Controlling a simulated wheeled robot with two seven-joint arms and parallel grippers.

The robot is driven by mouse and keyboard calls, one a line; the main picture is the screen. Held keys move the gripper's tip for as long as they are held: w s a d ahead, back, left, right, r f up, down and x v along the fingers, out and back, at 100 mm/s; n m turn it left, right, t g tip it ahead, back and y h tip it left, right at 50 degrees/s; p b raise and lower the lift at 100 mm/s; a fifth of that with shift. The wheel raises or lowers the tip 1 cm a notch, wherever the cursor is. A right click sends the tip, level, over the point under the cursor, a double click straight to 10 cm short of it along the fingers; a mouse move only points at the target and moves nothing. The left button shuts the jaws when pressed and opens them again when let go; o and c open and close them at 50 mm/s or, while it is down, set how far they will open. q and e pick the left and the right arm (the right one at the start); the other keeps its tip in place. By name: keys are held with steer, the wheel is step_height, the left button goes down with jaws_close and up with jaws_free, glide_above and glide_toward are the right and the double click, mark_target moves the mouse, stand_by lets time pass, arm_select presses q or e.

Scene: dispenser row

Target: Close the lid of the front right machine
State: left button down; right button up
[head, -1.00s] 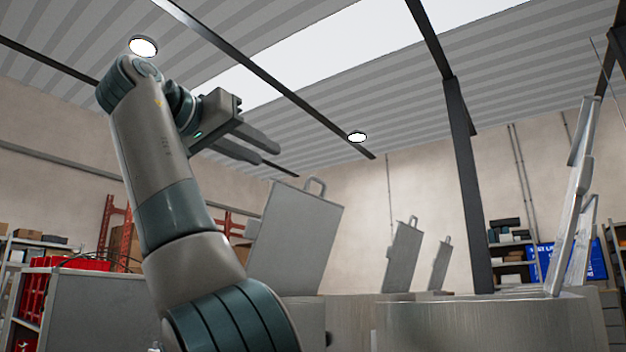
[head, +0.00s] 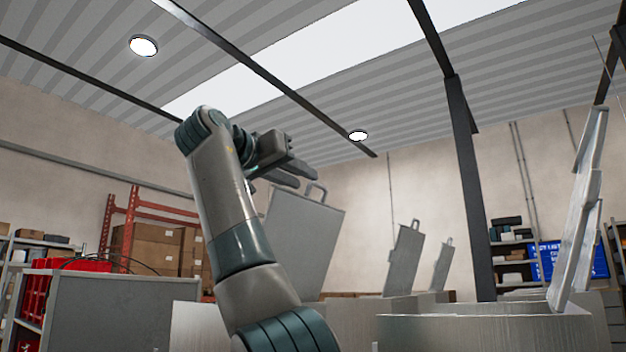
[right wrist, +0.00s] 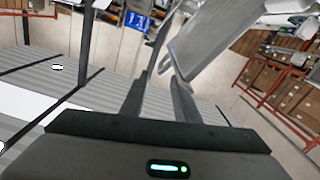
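The front right machine (head: 480,330) is a grey metal body at the lower right of the head view. Its lid (head: 578,215) stands open, raised and seen nearly edge-on. My right gripper (head: 292,174) is raised in the middle, well left of that lid in the picture, its fingers pointing right and apart with nothing between them. In the right wrist view the open fingers (right wrist: 158,100) show below a large grey lid panel (right wrist: 215,40); I cannot tell which lid that is. My left gripper is out of view.
Another open lid with a handle (head: 308,240) stands just behind my right gripper in the picture. Two smaller open lids (head: 404,258) (head: 441,264) stand further back. A grey cabinet (head: 115,310) is at lower left, and a dark post (head: 470,200) rises behind the machines.

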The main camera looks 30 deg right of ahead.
mark_target(313, 183)
steer(key=p+x, duration=0.1)
steer(key=x, duration=0.4)
steer(key=shift+w+d, duration=0.15)
steer(key=shift+d, duration=0.15)
steer(key=shift+w+a, duration=0.1)
jaws_close()
